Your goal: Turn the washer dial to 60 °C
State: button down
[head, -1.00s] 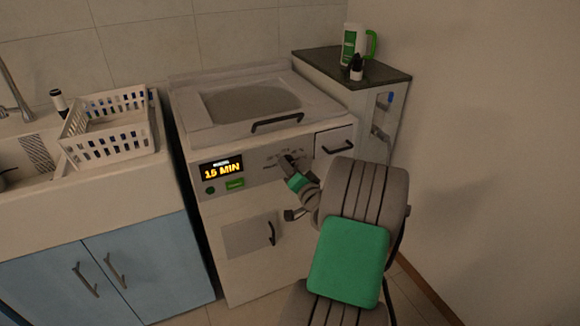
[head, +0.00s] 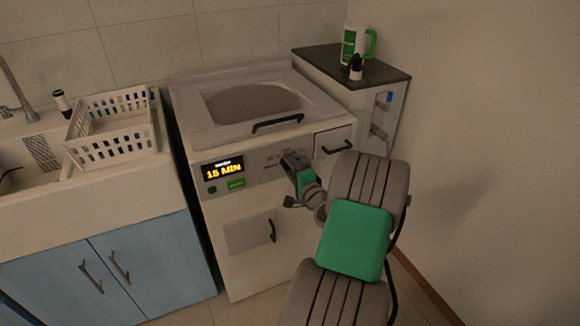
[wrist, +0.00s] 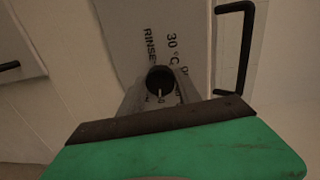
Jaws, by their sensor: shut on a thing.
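The washer (head: 262,215) stands in the middle of the head view, its display (head: 222,168) reading 15 MIN. In the wrist view the black dial (wrist: 160,80) has a pale pointer line, which points toward the bottom of that picture. Labels RINSE and 30 °C are printed beyond the dial; other labels are hidden behind my gripper. My gripper (wrist: 158,92) is at the dial, its fingers shut on it from both sides. In the head view my gripper (head: 290,160) covers the dial on the right of the control panel.
The washer has a top lid handle (head: 277,123), a drawer handle (head: 337,147) and a lower door handle (head: 272,231) near my arm. A sink counter with a white rack (head: 110,148) is left. A dark-topped cabinet (head: 320,60) and wall are right.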

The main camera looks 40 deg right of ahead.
dwell(0.4)
jog(key=c, duration=0.8)
grip_release()
jog(key=shift+c, duration=0.2)
jog(key=v, duration=0.7)
jog(key=shift+s, duration=0.4)
jog(key=shift+a+r, duration=0.1)
jog(key=shift+a, duration=0.1)
